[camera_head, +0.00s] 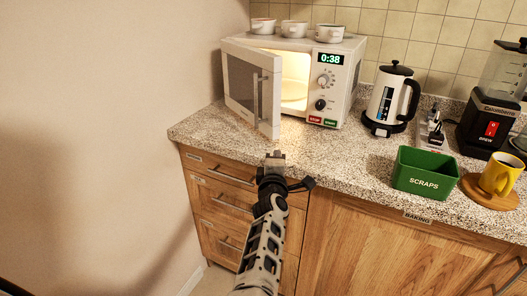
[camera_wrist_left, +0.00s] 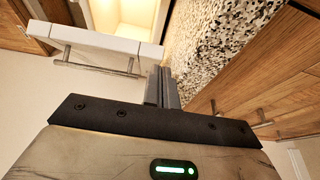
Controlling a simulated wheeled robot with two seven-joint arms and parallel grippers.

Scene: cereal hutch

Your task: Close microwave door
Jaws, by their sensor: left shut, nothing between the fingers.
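The white microwave (camera_head: 345,75) stands on the speckled counter near the back wall, its lit cavity showing. Its door (camera_head: 245,85) is open and swung out to the left front, with a vertical bar handle (camera_head: 261,93). My left gripper (camera_head: 275,158) is shut and empty, just in front of the door's lower free corner, at the counter's front edge. In the left wrist view the gripper's fingers (camera_wrist_left: 162,88) are together beside the door's edge and handle (camera_wrist_left: 95,62); I cannot tell whether they touch the door. My right gripper is not in view.
Several white bowls (camera_head: 295,29) sit on the microwave. Wooden drawers (camera_head: 228,200) are below; a bare wall is at left.

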